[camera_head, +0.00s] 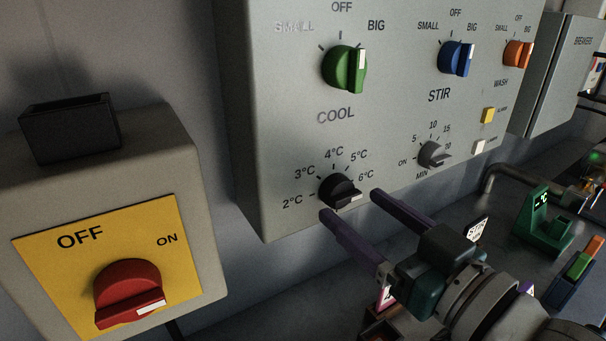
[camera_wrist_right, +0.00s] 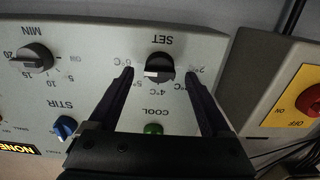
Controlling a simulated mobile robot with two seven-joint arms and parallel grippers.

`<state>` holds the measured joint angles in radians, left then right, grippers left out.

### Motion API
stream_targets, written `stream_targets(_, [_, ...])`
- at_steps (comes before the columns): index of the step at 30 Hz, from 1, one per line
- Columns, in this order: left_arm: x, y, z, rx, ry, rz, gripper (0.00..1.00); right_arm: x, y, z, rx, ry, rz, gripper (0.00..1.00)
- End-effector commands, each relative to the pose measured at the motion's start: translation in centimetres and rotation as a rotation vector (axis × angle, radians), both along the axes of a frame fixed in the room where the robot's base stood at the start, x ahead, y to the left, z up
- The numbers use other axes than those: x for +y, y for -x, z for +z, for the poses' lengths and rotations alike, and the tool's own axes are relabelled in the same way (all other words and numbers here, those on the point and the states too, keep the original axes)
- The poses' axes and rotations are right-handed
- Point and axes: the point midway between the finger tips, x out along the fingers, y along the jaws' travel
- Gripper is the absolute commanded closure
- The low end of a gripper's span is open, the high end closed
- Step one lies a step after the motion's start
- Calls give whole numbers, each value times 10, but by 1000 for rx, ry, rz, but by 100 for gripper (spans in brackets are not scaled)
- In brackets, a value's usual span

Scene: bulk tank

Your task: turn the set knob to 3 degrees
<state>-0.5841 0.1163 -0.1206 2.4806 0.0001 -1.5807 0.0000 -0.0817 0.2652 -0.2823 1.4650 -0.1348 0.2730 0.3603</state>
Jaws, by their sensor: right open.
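The set knob (camera_head: 341,190) is a small black dial low on the grey control panel, with marks from 2°C to 6°C around it. Its white pointer is on the 6°C side, pointing right and slightly down. My right gripper (camera_head: 353,206) is open in front of the knob, its purple fingers spread. In the right wrist view, upside down, the set knob (camera_wrist_right: 161,65) shows between the two open fingertips (camera_wrist_right: 159,70). Neither finger visibly grips it. One finger covers the 3°C label there. My left gripper is out of view.
Above the set knob is the green COOL knob (camera_head: 345,68). To the right are the grey minutes knob (camera_head: 432,155), blue STIR knob (camera_head: 455,58) and orange WASH knob (camera_head: 516,53). A red switch (camera_head: 128,292) on a yellow plate stands at left.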

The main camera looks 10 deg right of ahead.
Motion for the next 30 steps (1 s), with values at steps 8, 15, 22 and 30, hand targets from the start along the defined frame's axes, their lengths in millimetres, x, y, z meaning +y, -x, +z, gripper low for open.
stream_targets(8, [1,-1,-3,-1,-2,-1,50,9,-23,0,0,0,0,18])
stream_targets(15, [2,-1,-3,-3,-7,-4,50,9,-24,0,1,0,0,18])
stream_targets(22, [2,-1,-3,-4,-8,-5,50,9,-24,0,1,0,0,42])
stream_targets(30, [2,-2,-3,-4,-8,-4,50,9,-23,0,0,0,0,73])
